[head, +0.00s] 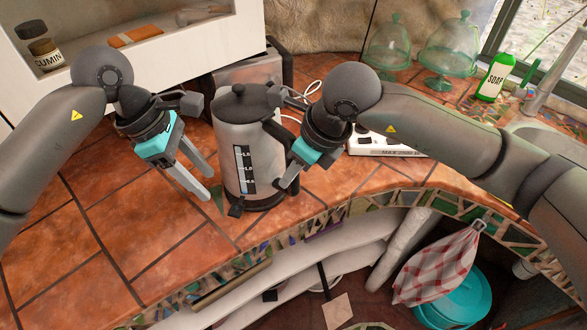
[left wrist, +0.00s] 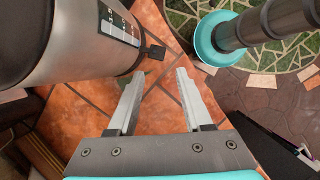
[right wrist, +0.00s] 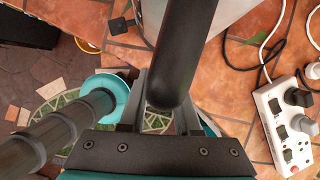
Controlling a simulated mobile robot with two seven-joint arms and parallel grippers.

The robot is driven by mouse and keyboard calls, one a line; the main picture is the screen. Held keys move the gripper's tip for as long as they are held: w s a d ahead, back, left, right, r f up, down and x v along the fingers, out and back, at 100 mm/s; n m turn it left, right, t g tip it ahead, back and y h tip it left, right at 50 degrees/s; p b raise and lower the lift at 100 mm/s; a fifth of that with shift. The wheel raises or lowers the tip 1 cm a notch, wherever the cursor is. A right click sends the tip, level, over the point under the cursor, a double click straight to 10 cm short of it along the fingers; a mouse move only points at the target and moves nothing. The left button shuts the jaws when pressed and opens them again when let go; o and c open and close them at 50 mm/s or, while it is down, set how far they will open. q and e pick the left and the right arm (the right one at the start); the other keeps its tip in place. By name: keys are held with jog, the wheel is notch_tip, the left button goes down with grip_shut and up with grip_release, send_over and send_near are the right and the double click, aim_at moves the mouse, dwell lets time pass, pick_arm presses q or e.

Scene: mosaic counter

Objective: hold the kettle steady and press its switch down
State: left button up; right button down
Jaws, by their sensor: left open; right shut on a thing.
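The kettle (head: 238,135) stands upright on its dark base on the tiled counter, a grey body with a black lid and level window. Its switch (head: 236,210), a small black tab, sticks out low at the front; it also shows in the left wrist view (left wrist: 155,52) and the right wrist view (right wrist: 119,25). My right gripper (head: 284,184) is shut on the black kettle handle (right wrist: 182,50) at the kettle's right side. My left gripper (head: 209,186) is open and empty, left of the kettle, with its fingertips near the switch but apart from it.
A white power strip (head: 400,146) with plugs and cords lies right of the kettle. Glass domes (head: 450,45) and a green soap bottle (head: 495,77) stand at the back right. The counter's curved front edge is close before the kettle. The tiles at left are clear.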

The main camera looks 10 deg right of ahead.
pick_arm(q)
jog(key=shift+c, duration=0.3)
jog(key=shift+d+m, duration=0.15)
jog(key=shift+m, duration=0.25)
jog(key=c, duration=0.3)
jog(key=m, duration=0.2)
jog(key=shift+s+d+m+y, duration=0.15)
jog(key=shift+d+m+y, duration=0.15)
jog(key=shift+d+m, duration=0.1)
jog(key=c, duration=0.3)
jog(key=shift+d+m, duration=0.15)
jog(key=shift+m, duration=0.75)
grip_shut()
jog(key=m+y, duration=0.1)
jog(key=m, duration=0.5)
jog(key=s+d+m+t+y, duration=0.1)
jog(key=m, duration=0.5)
jog(key=d+m, duration=0.1)
jog(key=m, duration=0.4)
jog(key=shift+s+f+m+y, duration=0.25)
jog(key=shift+f+m+y, duration=0.15)
